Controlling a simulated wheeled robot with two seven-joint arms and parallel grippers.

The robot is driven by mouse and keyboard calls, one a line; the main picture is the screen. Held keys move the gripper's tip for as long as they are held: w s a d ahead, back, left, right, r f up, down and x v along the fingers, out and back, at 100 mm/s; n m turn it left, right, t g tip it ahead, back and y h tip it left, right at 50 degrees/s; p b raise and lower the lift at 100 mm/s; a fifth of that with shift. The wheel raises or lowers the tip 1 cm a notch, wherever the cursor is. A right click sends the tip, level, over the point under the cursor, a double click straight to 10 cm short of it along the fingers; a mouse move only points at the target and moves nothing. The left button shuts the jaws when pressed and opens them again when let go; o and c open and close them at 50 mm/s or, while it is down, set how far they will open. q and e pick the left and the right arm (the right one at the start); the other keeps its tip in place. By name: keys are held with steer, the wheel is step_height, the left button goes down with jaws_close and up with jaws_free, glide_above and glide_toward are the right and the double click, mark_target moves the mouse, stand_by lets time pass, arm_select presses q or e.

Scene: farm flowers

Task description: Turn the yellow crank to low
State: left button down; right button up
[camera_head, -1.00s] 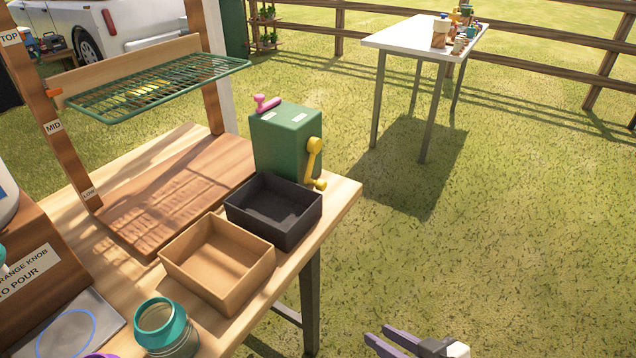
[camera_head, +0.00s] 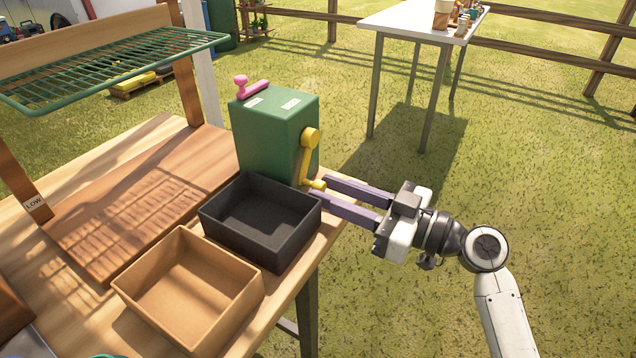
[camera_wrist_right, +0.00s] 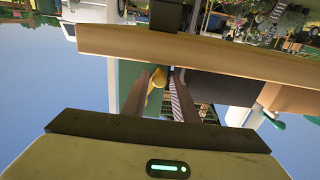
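The yellow crank (camera_head: 306,160) is on the right side of the green box (camera_head: 268,140). Its arm hangs down from a round hub, and its handle sticks out at the lower end. My right gripper (camera_head: 320,188) reaches in from the right with its two purple fingers apart. The fingertips are at the crank's handle, which shows between them in the right wrist view (camera_wrist_right: 156,84); contact cannot be told. The green wire rack (camera_head: 110,65) sits high above the wooden board, well above the LOW label (camera_head: 34,203). My left gripper is not in view.
A black tray (camera_head: 211,222) stands close against the box, just left of my right fingertips. A tan tray (camera_head: 133,310) is in front of it. A pink crank (camera_head: 250,90) is on top of the box. The grass to the right is open, with a white table (camera_head: 400,20) behind.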

mark_target(324, 189)
steer(key=shift+x, duration=1.2)
steer(key=shift+w+a, duration=0.25)
